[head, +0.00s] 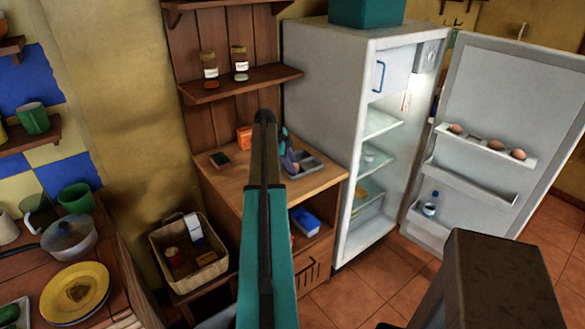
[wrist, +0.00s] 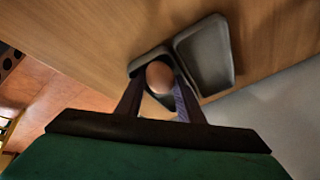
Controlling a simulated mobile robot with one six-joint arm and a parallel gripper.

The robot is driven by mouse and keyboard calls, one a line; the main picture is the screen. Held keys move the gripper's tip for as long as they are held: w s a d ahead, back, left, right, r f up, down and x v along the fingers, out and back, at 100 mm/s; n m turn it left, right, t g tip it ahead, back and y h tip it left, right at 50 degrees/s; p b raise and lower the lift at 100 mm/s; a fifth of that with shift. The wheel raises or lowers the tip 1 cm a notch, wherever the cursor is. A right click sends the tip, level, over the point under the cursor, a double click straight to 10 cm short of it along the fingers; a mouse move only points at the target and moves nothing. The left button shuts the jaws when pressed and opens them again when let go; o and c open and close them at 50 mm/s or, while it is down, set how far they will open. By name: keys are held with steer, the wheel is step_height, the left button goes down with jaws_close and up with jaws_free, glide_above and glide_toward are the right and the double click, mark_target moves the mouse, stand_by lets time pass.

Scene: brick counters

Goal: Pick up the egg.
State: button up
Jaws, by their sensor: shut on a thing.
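A brown egg (wrist: 160,76) is between the two fingers of my gripper (wrist: 158,90) in the wrist view. The fingers are shut on its sides. The egg is over or in one compartment of a grey tray (wrist: 206,56); I cannot tell whether it still touches the tray. In the head view the tray (head: 311,163) is on the wooden counter and my gripper (head: 290,162) is at its left part. My arm hides some of the counter there.
An open fridge (head: 325,90) stands right of the counter, its door (head: 500,90) swung out with several eggs (head: 495,144) on a shelf. A jar shelf (head: 240,82) is above the counter. A basket (head: 188,262) is at the lower left.

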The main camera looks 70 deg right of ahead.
steer(key=shift+r+b, duration=0.65)
steer(key=shift+r, duration=0.8)
steer(key=s+a+b, duration=0.2)
steer(key=s+a, duration=0.2)
steer(key=s, duration=0.2)
steer(key=s+a+r+b, duration=0.1)
steer(key=s+a+b, duration=0.1)
steer(key=s+a, duration=0.2)
steer(key=s, duration=0.3)
steer(key=shift+s+a+r, duration=0.25)
steer(key=shift+a+r, duration=0.05)
steer(key=shift+a, duration=0.1)
steer(key=shift+w, duration=0.1)
